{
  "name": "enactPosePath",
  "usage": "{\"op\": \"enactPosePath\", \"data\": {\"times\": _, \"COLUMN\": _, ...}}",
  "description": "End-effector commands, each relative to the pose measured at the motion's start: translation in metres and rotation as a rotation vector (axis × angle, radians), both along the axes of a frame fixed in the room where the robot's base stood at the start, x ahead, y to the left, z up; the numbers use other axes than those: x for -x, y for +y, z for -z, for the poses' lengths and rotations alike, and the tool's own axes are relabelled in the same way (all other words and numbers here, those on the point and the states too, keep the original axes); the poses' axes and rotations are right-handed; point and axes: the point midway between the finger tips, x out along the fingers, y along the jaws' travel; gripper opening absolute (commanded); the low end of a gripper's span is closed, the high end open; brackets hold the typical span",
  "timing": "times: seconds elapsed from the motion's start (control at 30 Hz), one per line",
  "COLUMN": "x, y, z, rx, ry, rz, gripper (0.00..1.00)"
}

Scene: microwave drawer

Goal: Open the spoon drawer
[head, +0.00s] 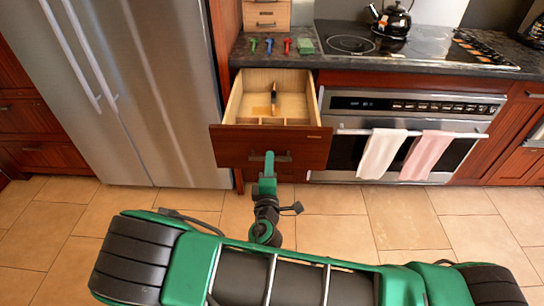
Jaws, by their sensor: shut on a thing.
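The spoon drawer (230,146) is a wooden drawer with a reddish-brown front, under the counter between the fridge and the oven. It stands pulled well out, and its pale inside with dividers shows. A dark, thin utensil (274,97) lies in it. The drawer's dark handle (285,157) is on the front face. My gripper (268,160) is at the handle, in front of the drawer face, and is shut on it. My green and black wrist hides part of the handle and the drawer front's lower middle.
A steel fridge (140,80) stands close on the left. An oven (420,103) with two towels on its bar (350,131) is on the right. The counter (250,54) holds small coloured items, a wooden box (266,14) and a kettle (391,20). The tiled floor (340,235) is clear.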

Motion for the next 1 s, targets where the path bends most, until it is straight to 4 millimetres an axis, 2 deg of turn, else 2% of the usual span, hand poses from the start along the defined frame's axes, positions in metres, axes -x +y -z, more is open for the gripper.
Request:
{"op": "enactPosePath", "data": {"times": 0.03, "x": 0.0031, "y": -0.0063, "z": 0.0029, "rx": 0.006, "ry": 0.007, "rz": 0.013, "gripper": 0.00}}
{"op": "enactPosePath", "data": {"times": 0.2, "x": 0.0094, "y": -0.0082, "z": 0.0028, "rx": 0.006, "ry": 0.006, "rz": 0.016, "gripper": 0.00}}
{"op": "enactPosePath", "data": {"times": 0.6, "x": 0.0091, "y": -0.0122, "z": 0.0027, "rx": 0.006, "ry": 0.006, "rz": 0.021, "gripper": 0.00}}
{"op": "enactPosePath", "data": {"times": 0.63, "x": 0.0091, "y": -0.0123, "z": 0.0026, "rx": 0.006, "ry": 0.005, "rz": 0.022, "gripper": 0.21}}
{"op": "enactPosePath", "data": {"times": 0.7, "x": 0.0090, "y": -0.0117, "z": 0.0024, "rx": 0.005, "ry": 0.005, "rz": 0.020, "gripper": 0.33}}
{"op": "enactPosePath", "data": {"times": 1.0, "x": 0.0107, "y": -0.0085, "z": 0.0009, "rx": 0.002, "ry": 0.002, "rz": 0.014, "gripper": 0.33}}
